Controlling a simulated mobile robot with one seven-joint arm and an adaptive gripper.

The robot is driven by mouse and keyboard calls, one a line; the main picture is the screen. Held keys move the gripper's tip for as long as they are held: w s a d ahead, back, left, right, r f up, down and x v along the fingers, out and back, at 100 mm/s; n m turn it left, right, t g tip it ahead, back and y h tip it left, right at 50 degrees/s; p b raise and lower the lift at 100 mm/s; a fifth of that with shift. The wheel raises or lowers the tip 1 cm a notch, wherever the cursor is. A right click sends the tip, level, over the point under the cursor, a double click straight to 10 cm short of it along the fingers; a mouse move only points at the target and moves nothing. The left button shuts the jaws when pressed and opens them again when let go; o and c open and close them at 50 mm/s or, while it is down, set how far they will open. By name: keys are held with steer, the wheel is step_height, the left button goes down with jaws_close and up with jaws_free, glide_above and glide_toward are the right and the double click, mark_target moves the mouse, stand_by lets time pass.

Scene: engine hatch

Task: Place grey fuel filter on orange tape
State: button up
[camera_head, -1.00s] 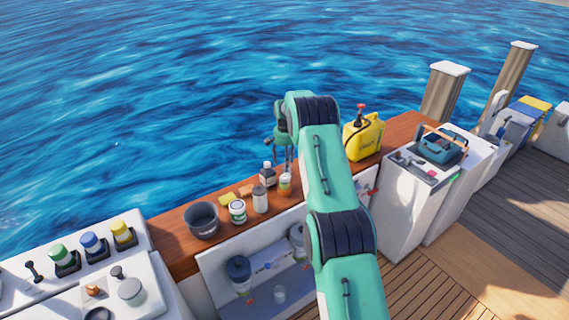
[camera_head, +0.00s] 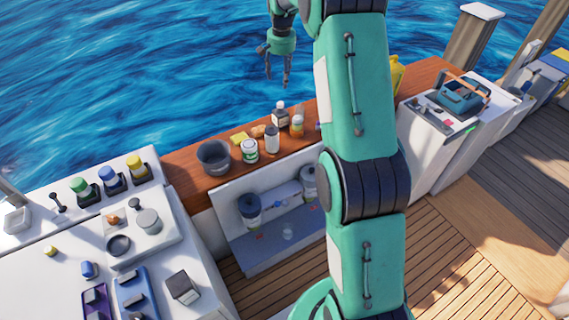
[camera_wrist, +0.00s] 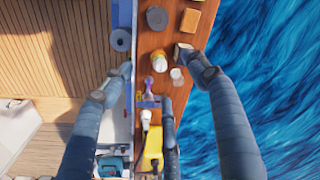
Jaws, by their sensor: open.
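My gripper (camera_head: 277,79) is open and empty, high above the wooden ledge at its water side. In the wrist view its fingers (camera_wrist: 156,62) are spread wide over the ledge. Another grey cylinder (camera_head: 148,221) stands on the left counter. I cannot make out an orange tape for certain.
A yellow jug (camera_wrist: 152,150) stands farther along. Below is an open hatch with dark-topped containers (camera_head: 249,210). Wooden deck lies beyond.

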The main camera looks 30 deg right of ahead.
steer(key=s+a+r+n+t, duration=0.1)
steer(key=s+a+r+n, duration=0.1)
steer(key=s+a+r, duration=0.8)
steer(key=s+a+r+n+t, duration=0.1)
steer(key=s+a+r+n, duration=0.1)
steer(key=s+a+r, duration=0.95)
steer(key=s+a+f+n, duration=0.1)
steer(key=s+a, duration=0.1)
steer(key=s, duration=0.8)
steer(key=s+a+f+n+t, duration=0.1)
steer(key=s+a+f, duration=0.1)
steer(key=s, duration=0.8)
steer(key=s+a+f+n+t, duration=0.1)
steer(key=s+a+f+n, duration=0.1)
steer(key=s, duration=0.8)
steer(key=shift+s+a, duration=0.3)
steer(key=shift+a, duration=0.4)
step_height(320, 180, down, 3)
steer(key=b, duration=0.3)
